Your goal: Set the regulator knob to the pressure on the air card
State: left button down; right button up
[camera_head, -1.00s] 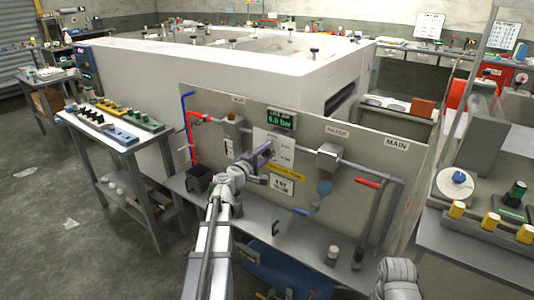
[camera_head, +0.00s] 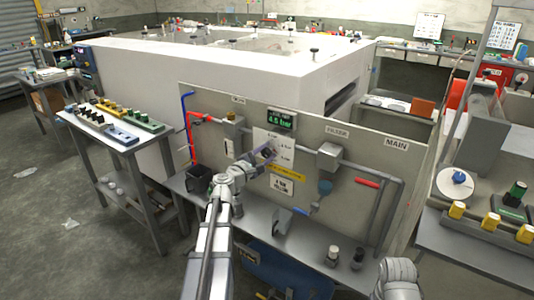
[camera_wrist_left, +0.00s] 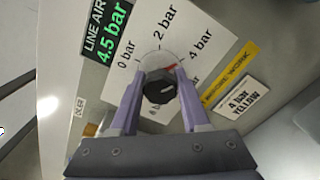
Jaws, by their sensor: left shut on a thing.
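My left gripper (camera_head: 265,154) is at the upright panel, shut on the dark regulator knob (camera_wrist_left: 159,88). In the left wrist view its two fingers (camera_wrist_left: 160,75) sit on either side of the knob. The white dial plate (camera_wrist_left: 203,38) around it reads 0, 2 and 4 bar; a lower label is partly hidden. A red pointer beside the knob lies toward the 4 bar side. The green line air display (camera_head: 282,119) reads 4.5 bar, also in the wrist view (camera_wrist_left: 107,35). The air card (camera_head: 281,186) reads 4 bar yellow (camera_wrist_left: 243,98).
A yellow strip (camera_head: 286,171) runs above the card. A filter (camera_head: 328,155), pipes and a red handle (camera_head: 367,182) are to the right on the panel. A side table (camera_head: 103,140) at left holds coloured blocks. A bench with yellow-topped parts stands at right.

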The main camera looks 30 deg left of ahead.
dwell(0.3)
pick_arm(q)
jog(key=shift+c, duration=1.9)
grip_release()
jog(key=shift+s, duration=0.15)
jog(key=s, duration=0.7)
jog(key=shift+s+a, duration=0.3)
